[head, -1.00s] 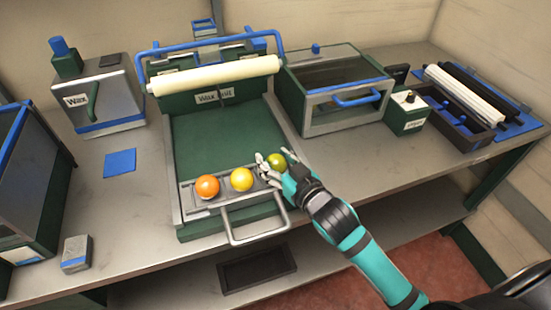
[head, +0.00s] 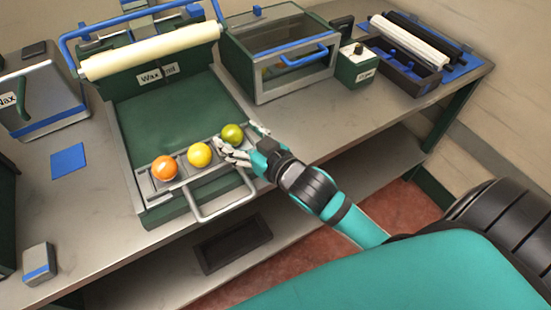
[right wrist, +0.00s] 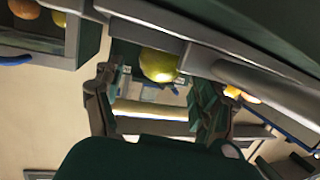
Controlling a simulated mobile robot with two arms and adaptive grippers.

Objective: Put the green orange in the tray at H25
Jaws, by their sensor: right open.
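The green orange (head: 232,133) sits at the right end of a row in the metal holder at the front of the green wax unit. A yellow orange (head: 199,155) and an orange-coloured one (head: 165,168) lie to its left. My right gripper (head: 241,138) is open at the green orange, with its fingers spread towards either side. In the right wrist view the green orange (right wrist: 160,65) shows between the two open fingers (right wrist: 155,100), with gaps beside it. I cannot tell whether they touch. No label reading H25 is legible. My left gripper is not in view.
The wax unit's handle (head: 225,207) juts out below the oranges. A cream roller (head: 150,52) spans its back. A glass-fronted box (head: 285,60) stands to the right, with a small green device (head: 357,65) and a dark tray with rollers (head: 405,70) beyond. A dark tray (head: 235,245) lies below.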

